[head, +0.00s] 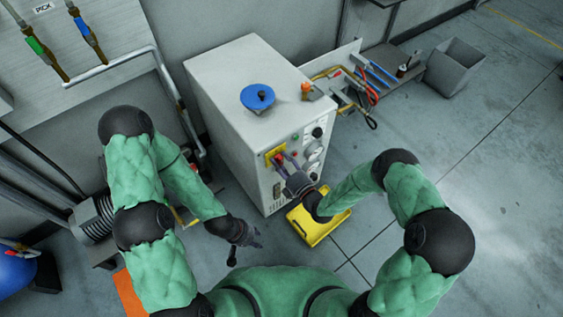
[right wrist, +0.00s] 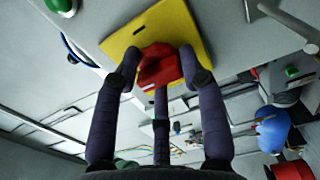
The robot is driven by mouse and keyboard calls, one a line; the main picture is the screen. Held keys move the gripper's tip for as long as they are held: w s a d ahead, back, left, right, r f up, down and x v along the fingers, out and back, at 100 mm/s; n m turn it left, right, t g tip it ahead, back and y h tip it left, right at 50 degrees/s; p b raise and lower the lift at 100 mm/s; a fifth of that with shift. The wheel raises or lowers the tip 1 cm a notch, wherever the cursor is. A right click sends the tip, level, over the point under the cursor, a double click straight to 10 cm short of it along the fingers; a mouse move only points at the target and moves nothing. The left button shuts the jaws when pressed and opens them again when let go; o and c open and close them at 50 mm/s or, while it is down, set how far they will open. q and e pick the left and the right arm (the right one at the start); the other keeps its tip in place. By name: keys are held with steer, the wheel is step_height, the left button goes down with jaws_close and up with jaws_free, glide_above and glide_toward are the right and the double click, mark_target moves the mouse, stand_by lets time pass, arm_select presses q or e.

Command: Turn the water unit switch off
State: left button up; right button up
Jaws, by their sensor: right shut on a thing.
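The water unit is a light grey cabinet (head: 225,95) in the middle of the head view. Its switch is a red knob on a yellow plate (head: 268,152) on the front panel. In the right wrist view the red knob (right wrist: 160,66) sits on the yellow plate (right wrist: 188,28). My right gripper (head: 279,160) is at the switch, its fingers shut on the knob from both sides. The fingers (right wrist: 160,72) hide part of the knob's edges. My left gripper (head: 247,249) hangs low in front of the cabinet, open and empty, touching nothing.
A blue disc (head: 257,97) lies on top of the cabinet. More dials and buttons (head: 312,151) are right of the switch. A grey bin (head: 454,67) stands back right. The floor at right is clear.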

steer(key=o, duration=1.1)
steer(key=shift+s+a+f, duration=0.1)
steer(key=shift+s+a, duration=0.05)
steer(key=shift+a, duration=0.15)
steer(key=shift+o, duration=0.2)
steer(key=shift+d, duration=0.15)
steer(key=shift+s+d, duration=0.15)
steer(key=v, duration=1.1)
steer(key=shift+s, duration=0.2)
steer(key=shift+d, duration=0.1)
